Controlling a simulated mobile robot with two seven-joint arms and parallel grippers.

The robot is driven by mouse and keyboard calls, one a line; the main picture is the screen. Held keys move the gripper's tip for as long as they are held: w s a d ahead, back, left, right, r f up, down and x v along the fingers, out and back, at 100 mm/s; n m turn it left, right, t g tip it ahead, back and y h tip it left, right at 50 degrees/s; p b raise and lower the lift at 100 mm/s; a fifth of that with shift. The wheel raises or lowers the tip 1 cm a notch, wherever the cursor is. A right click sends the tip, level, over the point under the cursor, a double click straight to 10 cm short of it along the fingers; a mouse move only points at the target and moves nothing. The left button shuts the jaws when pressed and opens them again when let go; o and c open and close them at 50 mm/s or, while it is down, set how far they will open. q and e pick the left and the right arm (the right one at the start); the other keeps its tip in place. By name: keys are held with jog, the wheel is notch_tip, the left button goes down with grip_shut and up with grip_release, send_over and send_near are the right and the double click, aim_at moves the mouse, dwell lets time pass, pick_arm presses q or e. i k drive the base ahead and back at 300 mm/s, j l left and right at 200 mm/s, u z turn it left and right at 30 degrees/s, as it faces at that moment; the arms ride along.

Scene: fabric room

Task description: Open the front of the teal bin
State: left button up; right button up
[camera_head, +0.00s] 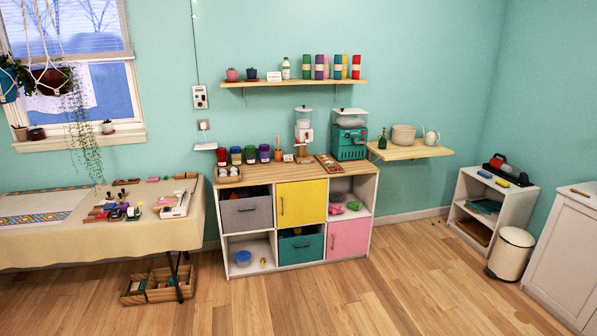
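The teal bin (302,250) sits in the lower middle compartment of the white cabinet (231,243) against the back wall. Its teal front faces me and has a small dark handle (301,246). The front stands upright and a narrow dark gap shows above it; something small and light is visible in that gap, too small to make out. Neither of my grippers is in view.
A yellow door (301,203) is above the teal bin, a pink front (349,238) to its right, a grey bin (247,213) upper left. A cloth-covered table (100,240) stands left, a trash can (511,253) right. The wood floor (330,300) before the cabinet is clear.

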aim_at(292, 250)
jog(key=i, duration=1.7)
jog(key=i+u, duration=0.15)
jog(key=i, duration=0.35)
jog(key=i+l+u, duration=0.2)
jog(key=i, duration=0.3)
jog(key=i+l+u, duration=0.15)
jog(key=i, duration=0.35)
jog(key=i+l+u, duration=0.4)
jog(key=i, duration=0.2)
